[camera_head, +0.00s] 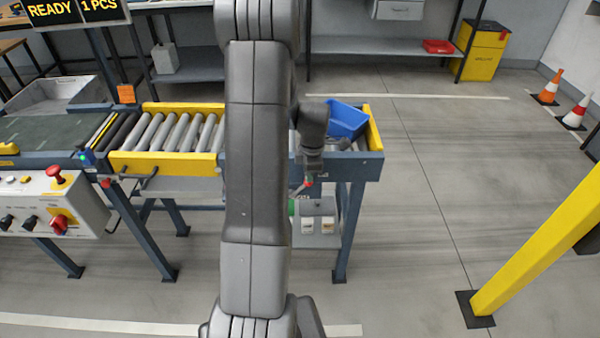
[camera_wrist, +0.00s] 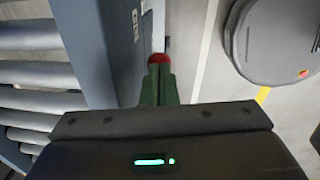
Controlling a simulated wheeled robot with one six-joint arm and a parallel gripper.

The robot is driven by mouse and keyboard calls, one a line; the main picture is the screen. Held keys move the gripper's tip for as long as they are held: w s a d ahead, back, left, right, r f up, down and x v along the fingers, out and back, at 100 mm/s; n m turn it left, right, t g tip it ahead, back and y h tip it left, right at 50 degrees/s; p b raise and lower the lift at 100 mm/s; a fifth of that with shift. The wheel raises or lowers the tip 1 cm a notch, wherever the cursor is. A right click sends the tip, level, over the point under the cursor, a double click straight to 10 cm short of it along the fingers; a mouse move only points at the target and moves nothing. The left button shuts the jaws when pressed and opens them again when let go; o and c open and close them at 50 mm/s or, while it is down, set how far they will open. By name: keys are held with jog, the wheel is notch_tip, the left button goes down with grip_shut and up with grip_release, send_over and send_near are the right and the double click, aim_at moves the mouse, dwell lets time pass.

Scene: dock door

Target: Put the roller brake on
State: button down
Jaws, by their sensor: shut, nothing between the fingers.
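The roller conveyor (camera_head: 180,160) has grey rollers between yellow rails and a blue-grey frame. A small red knob (camera_head: 308,183) shows at the front of its right end, just under my gripper (camera_head: 309,172); I take it for the brake's handle. In the wrist view, the red knob (camera_wrist: 159,58) lies just beyond the green fingertips of my gripper (camera_wrist: 158,76), beside the blue-grey rail (camera_wrist: 92,45). The fingers are shut and empty. Whether they touch the knob I cannot tell. The rest of the handle is hidden by the fingers. My arm covers the conveyor's middle.
A blue bin (camera_head: 347,119) sits at the conveyor's right end. A control box (camera_head: 52,202) with a red button stands at left. A black lever (camera_head: 149,181) sticks out of the left front rail. A yellow post (camera_head: 540,245) stands at right; floor between is clear.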

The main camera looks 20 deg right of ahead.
jog(key=shift+s+d+f+b, duration=0.15)
jog(key=shift+d+f+b, duration=0.25)
jog(key=shift+d, duration=0.15)
jog(key=shift+s+d+f+b, duration=0.15)
jog(key=shift+d+f+b, duration=0.2)
jog(key=shift+d, duration=0.2)
jog(key=shift+r, duration=0.1)
